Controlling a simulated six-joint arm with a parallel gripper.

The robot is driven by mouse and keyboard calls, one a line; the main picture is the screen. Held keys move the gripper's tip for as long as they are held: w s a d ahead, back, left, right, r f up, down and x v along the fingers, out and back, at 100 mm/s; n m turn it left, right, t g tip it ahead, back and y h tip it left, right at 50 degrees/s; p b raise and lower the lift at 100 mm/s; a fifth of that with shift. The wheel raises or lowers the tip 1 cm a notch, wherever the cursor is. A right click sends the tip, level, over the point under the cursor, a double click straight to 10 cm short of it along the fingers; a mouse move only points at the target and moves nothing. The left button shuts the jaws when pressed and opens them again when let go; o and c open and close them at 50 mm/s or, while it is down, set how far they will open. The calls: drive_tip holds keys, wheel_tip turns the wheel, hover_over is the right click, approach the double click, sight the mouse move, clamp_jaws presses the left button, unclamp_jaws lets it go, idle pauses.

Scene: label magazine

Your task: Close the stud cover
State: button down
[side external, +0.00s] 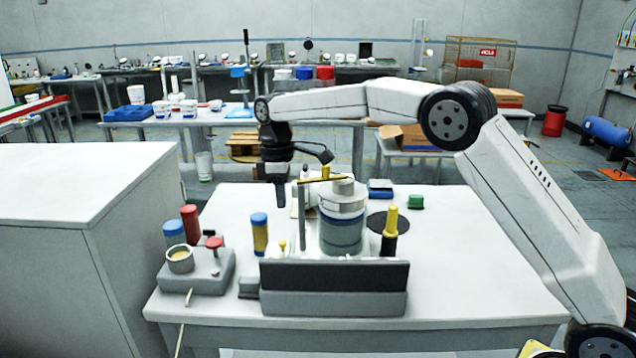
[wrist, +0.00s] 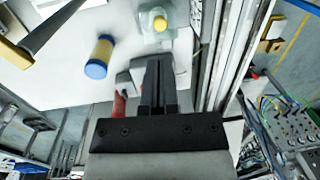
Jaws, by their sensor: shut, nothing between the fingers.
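A grey fixture with a dark front panel (side external: 335,276) stands at the front middle of the table. Behind the panel is a banded cylinder (side external: 342,222) with a grey cap, a thin upright rod (side external: 301,215) and a yellow bar (side external: 322,180) across the top. I cannot tell for sure which part is the stud cover. My gripper (side external: 279,206) points down, left of the rod and above the table, apart from the fixture as far as I can see. In the wrist view its dark fingers (wrist: 158,85) are together and empty. A pale block with a yellow knob (wrist: 158,23) lies beyond the fingertips.
A blue-capped yellow cylinder (side external: 259,234) stands left of the fixture. A grey box (side external: 197,270) with a red knob is at the left. A black post with a yellow top (side external: 390,230) stands at the right. The table's right side (side external: 470,250) is clear.

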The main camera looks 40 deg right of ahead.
wheel_tip(320, 180, up, 6)
drive_tip(key=shift+w+d+r, duration=0.15)
drive_tip(key=shift+w+r, duration=0.1)
idle(0.4)
drive_tip(key=s+d+f+m+t, duration=0.1)
drive_tip(key=s+f+m, duration=0.2)
drive_tip(key=s+f, duration=0.3)
drive_tip(key=s+d+f+m+t, duration=0.1)
drive_tip(key=s+f, duration=0.5)
drive_tip(key=s, duration=0.6)
drive_tip(key=s+d+f+m+t, duration=0.1)
drive_tip(key=s+d+f+m, duration=0.2)
drive_tip(key=s, duration=0.7)
wheel_tip(320, 180, down, 3)
drive_tip(key=shift+r+m+t, duration=0.1)
drive_tip(key=shift+m+t, duration=0.3)
drive_tip(key=shift+m, duration=0.6)
